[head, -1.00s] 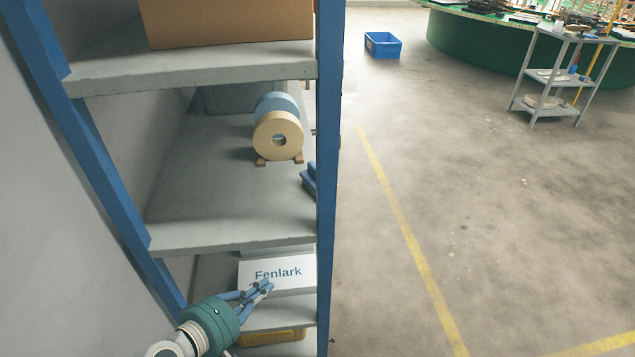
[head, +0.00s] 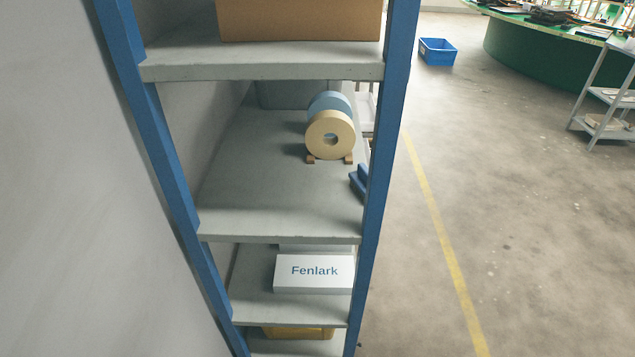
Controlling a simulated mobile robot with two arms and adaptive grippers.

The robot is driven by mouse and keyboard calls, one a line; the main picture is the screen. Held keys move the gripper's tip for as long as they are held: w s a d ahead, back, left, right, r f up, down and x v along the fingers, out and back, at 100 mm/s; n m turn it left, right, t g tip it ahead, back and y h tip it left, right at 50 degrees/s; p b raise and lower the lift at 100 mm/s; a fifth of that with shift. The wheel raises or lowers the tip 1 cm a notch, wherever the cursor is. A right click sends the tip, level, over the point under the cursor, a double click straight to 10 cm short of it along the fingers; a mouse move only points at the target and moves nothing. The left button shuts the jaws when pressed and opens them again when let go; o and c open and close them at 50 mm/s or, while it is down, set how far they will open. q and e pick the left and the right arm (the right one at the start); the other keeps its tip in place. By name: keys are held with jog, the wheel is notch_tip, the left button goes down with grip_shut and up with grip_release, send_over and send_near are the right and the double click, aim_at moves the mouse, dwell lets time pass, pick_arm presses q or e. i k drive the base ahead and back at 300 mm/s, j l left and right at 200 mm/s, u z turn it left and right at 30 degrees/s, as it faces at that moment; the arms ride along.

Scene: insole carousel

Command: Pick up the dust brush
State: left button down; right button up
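I cannot make out a dust brush in the head view. A blue object (head: 359,184) lies at the right end of the middle shelf, partly hidden behind the rack's blue post, and I cannot tell what it is. Neither of my grippers is in view.
The shelf rack (head: 280,226) holds a cardboard box (head: 300,18), tape rolls (head: 330,133), a white Fenlark box (head: 314,272) and a yellow item (head: 298,333). A blue crate (head: 437,52), grey cart (head: 607,95) and green round table (head: 530,48) stand beyond open floor.

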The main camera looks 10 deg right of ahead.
aim_at(359, 177)
jog(key=l+u, duration=0.25)
jog(key=u, duration=0.2)
jog(key=l+u, duration=0.25)
jog(key=u, duration=0.2)
jog(key=l+u, duration=0.3)
jog(key=u, duration=0.15)
jog(key=l+u, duration=0.25)
jog(key=u, duration=0.2)
jog(key=k+l+u, duration=0.15)
jog(key=u, duration=0.3)
